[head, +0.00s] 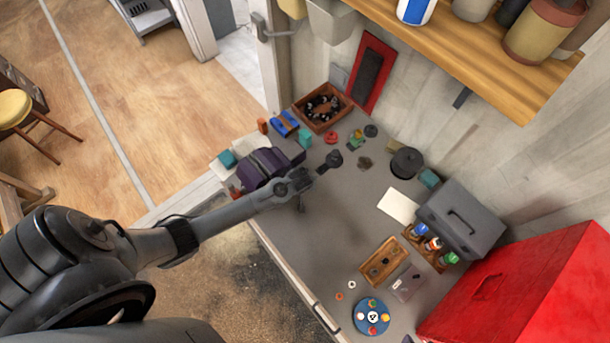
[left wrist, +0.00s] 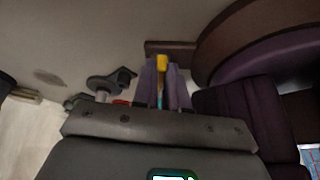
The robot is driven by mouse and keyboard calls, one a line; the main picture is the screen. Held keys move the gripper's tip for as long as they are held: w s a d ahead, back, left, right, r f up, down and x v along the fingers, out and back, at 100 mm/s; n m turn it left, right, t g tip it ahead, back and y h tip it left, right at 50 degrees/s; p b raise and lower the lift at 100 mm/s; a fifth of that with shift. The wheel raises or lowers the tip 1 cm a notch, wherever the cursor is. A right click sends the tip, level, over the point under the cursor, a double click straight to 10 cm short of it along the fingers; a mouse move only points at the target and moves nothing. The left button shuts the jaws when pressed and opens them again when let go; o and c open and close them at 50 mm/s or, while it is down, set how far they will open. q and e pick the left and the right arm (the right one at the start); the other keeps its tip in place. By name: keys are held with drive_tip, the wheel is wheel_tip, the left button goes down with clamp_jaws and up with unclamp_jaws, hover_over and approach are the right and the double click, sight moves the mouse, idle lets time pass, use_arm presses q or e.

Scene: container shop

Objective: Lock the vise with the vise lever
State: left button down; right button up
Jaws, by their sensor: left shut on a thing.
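The vise (head: 262,168), dark purple, sits at the left end of the grey workbench; its purple body (left wrist: 235,110) fills the right side of the left wrist view. My left gripper (head: 303,190) is at the vise's right side, partly covering it in the head view. In the left wrist view its fingers (left wrist: 164,85) are close together, with a narrow yellow and teal strip showing between them. A dark brown bar (left wrist: 180,47) crosses behind the fingertips. The vise lever cannot be told apart clearly; the grip itself is mostly hidden. My right gripper is out of view.
A wooden tray (head: 345,116) of small dark parts stands at the bench's back left. The bench middle is mostly clear.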

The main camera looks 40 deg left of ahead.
use_arm(q)
drive_tip(key=shift+r+m, duration=0.1)
drive_tip(key=shift+m, duration=0.5)
drive_tip(key=shift+h, duration=0.3)
drive_tip(key=c, duration=1.2)
unclamp_jaws()
drive_tip(key=shift+a, duration=0.1)
drive_tip(key=shift+o, duration=0.2)
drive_tip(key=shift+s, duration=0.15)
drive_tip(key=b+v, duration=0.1)
drive_tip(key=v, duration=0.9)
drive_tip(key=shift+s+r, duration=0.2)
drive_tip(key=shift+r, duration=0.1)
